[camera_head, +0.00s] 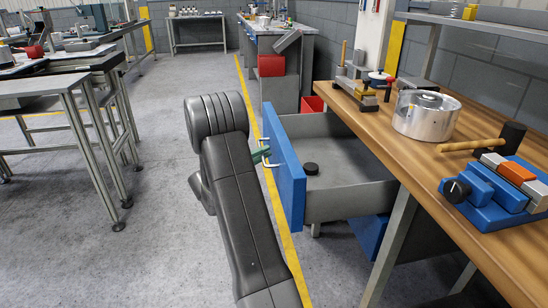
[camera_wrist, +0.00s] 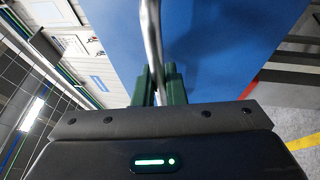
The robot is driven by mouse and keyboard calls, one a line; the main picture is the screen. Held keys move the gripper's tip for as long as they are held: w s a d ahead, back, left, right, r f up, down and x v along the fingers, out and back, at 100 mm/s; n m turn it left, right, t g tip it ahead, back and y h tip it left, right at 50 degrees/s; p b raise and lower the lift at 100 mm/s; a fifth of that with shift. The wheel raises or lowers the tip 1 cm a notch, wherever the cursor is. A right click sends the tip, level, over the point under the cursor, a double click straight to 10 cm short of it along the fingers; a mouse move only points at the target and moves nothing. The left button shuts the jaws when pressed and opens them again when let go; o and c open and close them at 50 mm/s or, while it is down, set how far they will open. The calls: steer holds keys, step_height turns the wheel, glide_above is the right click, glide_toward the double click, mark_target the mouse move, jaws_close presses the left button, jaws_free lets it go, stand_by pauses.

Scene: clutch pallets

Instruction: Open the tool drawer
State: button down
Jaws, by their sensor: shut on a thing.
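The tool drawer (camera_head: 352,200) is a grey box with a blue front (camera_head: 284,172), pulled well out from under the wooden workbench. A round black object (camera_head: 311,169) lies inside it. A pale metal bar handle (camera_head: 268,153) is on the blue front. My gripper (camera_head: 262,155) is at this handle, with its green fingers shut on it; my arm hides part of the gripper. In the wrist view, the handle (camera_wrist: 152,45) runs between the green fingers (camera_wrist: 160,86), in front of the blue drawer front (camera_wrist: 215,45).
The wooden workbench (camera_head: 480,210) at right carries a metal cylinder (camera_head: 426,115), a mallet (camera_head: 470,145) and a blue vise (camera_head: 490,190). A red bin (camera_head: 312,104) is behind the drawer. A metal table (camera_head: 45,88) stands at left. The floor (camera_head: 165,200) between is clear.

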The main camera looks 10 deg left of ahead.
steer(key=shift+s+a, duration=0.15)
steer(key=shift+a, duration=0.3)
steer(key=c, duration=1.5)
jaws_free()
steer(key=p+v, duration=0.1)
steer(key=v, duration=1.2)
steer(key=shift+s+a+f, duration=0.15)
steer(key=shift+s+a, duration=0.05)
steer(key=shift+a, duration=0.15)
steer(key=b+x, duration=0.1)
steer(key=x, duration=1.3)
steer(key=shift+s, duration=0.1)
